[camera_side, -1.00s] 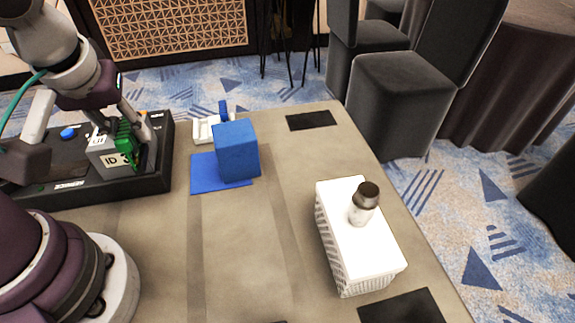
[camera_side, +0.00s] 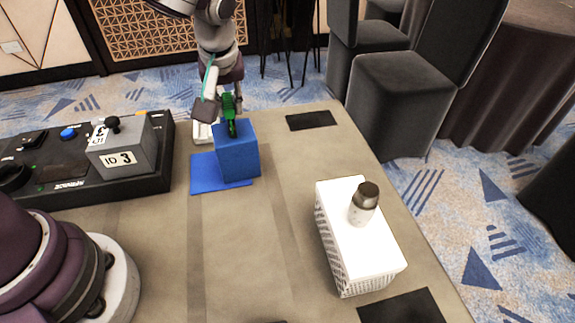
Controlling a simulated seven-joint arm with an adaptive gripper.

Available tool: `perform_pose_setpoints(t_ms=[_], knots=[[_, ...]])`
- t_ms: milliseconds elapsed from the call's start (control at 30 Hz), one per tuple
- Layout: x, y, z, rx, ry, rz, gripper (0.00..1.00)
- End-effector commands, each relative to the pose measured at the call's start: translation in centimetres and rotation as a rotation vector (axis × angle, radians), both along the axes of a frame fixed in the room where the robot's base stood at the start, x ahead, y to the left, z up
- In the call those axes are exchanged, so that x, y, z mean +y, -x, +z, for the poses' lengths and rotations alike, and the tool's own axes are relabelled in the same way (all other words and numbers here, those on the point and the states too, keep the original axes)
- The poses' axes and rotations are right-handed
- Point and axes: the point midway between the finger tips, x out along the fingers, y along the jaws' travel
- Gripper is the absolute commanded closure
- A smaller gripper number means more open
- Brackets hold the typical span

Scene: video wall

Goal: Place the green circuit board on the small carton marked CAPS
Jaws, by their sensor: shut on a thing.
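My gripper (camera_side: 226,95) is shut on the green circuit board (camera_side: 230,120) and holds it upright. The board's lower end overlaps the top of a blue box (camera_side: 238,158) in the picture; I cannot tell whether they touch. The blue box stands on a flat blue sheet (camera_side: 203,177) on the table. I can read no CAPS marking on any carton in this view, so I cannot tell which thing is the small carton.
A white object (camera_side: 202,134) sits behind the blue box, partly hidden. A black panel with a grey box (camera_side: 125,152) marked ID 3 is at left. A white basket (camera_side: 360,255) bearing a bottle (camera_side: 363,205) stands at right. The table (camera_side: 240,250) is clear in front.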

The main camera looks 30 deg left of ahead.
Motion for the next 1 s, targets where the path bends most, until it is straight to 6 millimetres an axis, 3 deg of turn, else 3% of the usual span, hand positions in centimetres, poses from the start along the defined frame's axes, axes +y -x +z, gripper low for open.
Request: perform_pose_setpoints(t_ms=[367, 400, 600, 867, 1000], knots=[[0.0, 0.0, -0.6, -0.001, 0.001, 0.000, 1.00], [0.0, 0.0, -0.6, -0.001, 0.001, 0.000, 0.81], [0.0, 0.0, -0.6, -0.001, 0.001, -0.001, 0.58], [0.0, 0.0, -0.5, -0.001, 0.001, -0.001, 0.58], [-0.5, 0.3, 1.1, -0.007, 0.003, -0.003, 0.58]])
